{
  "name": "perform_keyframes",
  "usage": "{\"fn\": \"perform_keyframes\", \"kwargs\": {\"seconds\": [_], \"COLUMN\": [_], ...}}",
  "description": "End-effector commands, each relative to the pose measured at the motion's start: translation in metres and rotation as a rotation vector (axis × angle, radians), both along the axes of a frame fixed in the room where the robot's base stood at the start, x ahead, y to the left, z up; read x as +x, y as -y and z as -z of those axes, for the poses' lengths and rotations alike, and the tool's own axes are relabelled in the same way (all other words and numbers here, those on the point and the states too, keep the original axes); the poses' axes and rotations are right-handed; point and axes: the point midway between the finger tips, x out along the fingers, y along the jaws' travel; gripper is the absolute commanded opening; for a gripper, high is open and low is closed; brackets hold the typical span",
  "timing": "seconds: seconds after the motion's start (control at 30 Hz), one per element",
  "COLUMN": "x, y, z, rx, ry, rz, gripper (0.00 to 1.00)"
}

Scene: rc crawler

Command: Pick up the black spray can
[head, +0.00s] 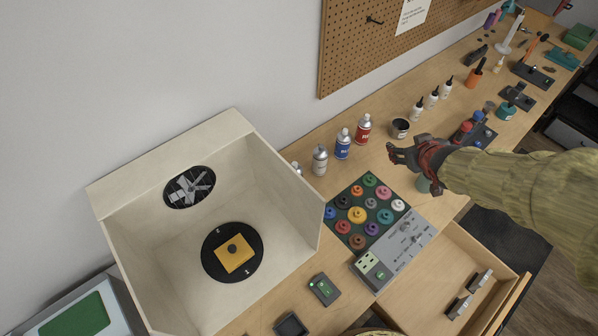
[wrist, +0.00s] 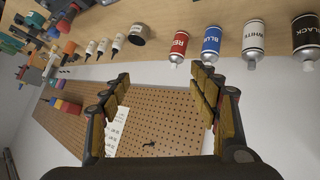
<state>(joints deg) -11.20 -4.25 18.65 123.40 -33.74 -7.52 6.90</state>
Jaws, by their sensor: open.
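The black spray can (wrist: 306,36), with a dark label reading BLACK and a silver top, is at the right edge of the wrist view, which sees the bench upside down. In the head view only a small silver part of a can (head: 297,167) shows past the booth's edge, at the end of the can row. My gripper (head: 393,155) is over the bench, to the right of the cans and well apart from the black one. Its fingers, also in the wrist view (wrist: 160,76), are spread with nothing between them.
White (head: 320,160), blue (head: 343,144) and red (head: 363,130) cans stand in a row by the wall. The open booth (head: 118,190) stands left of them. A dark cup (head: 400,128) and a tray of coloured jars (head: 345,190) are near my gripper.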

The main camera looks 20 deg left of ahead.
Motion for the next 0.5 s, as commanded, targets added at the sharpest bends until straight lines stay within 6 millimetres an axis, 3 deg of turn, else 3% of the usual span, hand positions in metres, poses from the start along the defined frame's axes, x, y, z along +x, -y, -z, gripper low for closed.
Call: {"fn": "perform_keyframes", "kwargs": {"seconds": [0.1,0.23,0.4,0.5], "x": [0.012,0.007,-0.028,-0.053], "y": [-0.055,-0.117,-0.187,-0.215], "z": [0.028,0.063,0.107,0.124], "rx": [0.035,0.104,0.226,0.296], "ry": [0.006,0.006,-0.023,-0.046], "rz": [-0.158,-0.337,-0.549,-0.641], "gripper": [0.62,0.62,0.62,0.62]}}
